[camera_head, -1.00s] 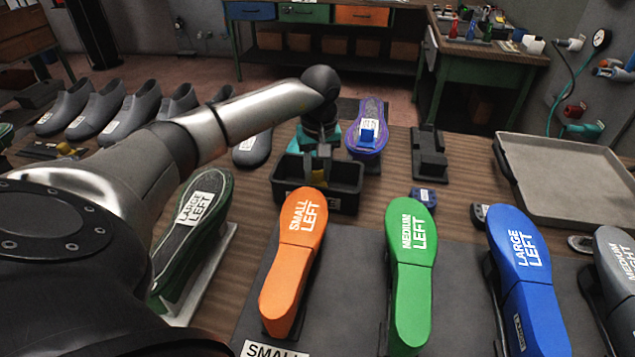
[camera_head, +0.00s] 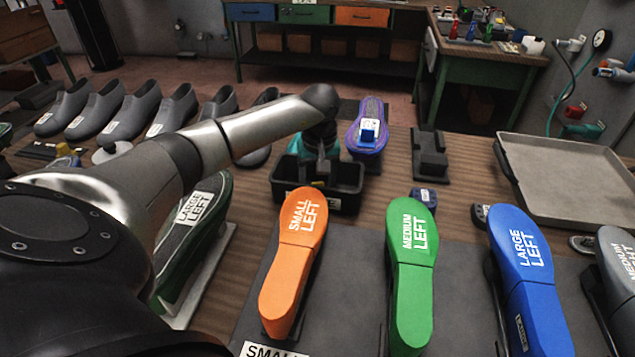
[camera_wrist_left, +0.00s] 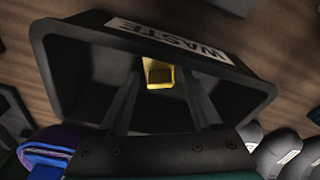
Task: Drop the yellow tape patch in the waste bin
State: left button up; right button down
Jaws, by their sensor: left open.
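The waste bin (camera_head: 345,202) is a black open box on the wooden table, beyond the orange sole form. Its WASTE label shows in the left wrist view, where the bin (camera_wrist_left: 75,70) fills the middle. The yellow tape patch (camera_wrist_left: 158,74) shows against the bin's dark inside, close to the labelled wall. In the head view it is a small yellow spot (camera_head: 318,184) by the bin's near rim. My left gripper (camera_wrist_left: 165,78) is open, its fingers reaching down into the bin on either side of the patch. I cannot tell whether the patch touches a finger. My right gripper is not in view.
The orange (camera_head: 292,262), green (camera_head: 411,270) and blue (camera_head: 525,270) sole forms stand nearer than the bin. A purple sole (camera_head: 368,130) stands behind it, and a black block stand (camera_head: 429,157) to its right. A grey tray (camera_head: 575,180) lies far right.

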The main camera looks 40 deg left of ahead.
pick_arm(q)
notch_tip(320, 180, up, 12)
jog(key=d+p, duration=0.1)
jog(key=shift+s, duration=0.45)
dwell(1.3)
